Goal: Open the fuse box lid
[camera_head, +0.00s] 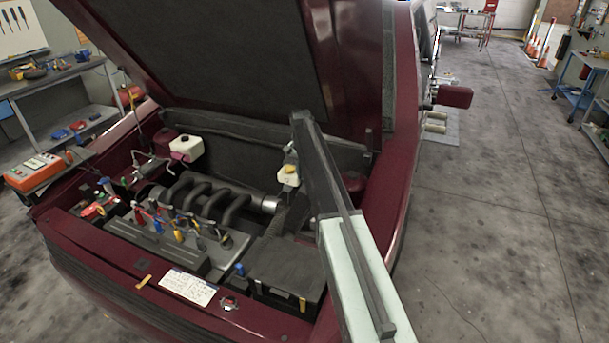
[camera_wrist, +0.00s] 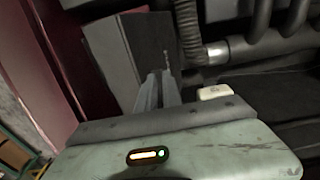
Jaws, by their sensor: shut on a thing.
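My gripper (camera_wrist: 160,76) shows in the wrist view with its two grey fingers close together. Their tips meet the near edge of a dark panel, which looks like the fuse box lid (camera_wrist: 148,42). The gripper is shut on it. The panel stands at an angle beside a grey box wall (camera_wrist: 101,52); how far it is open I cannot tell. In the head view my arm reaches over the right side of the engine bay and hides much of this spot, so the fingertips cannot be made out there.
The dark red car's hood (camera_head: 215,45) is raised above the bay. A metal pipe (camera_wrist: 215,52) runs right of the panel.

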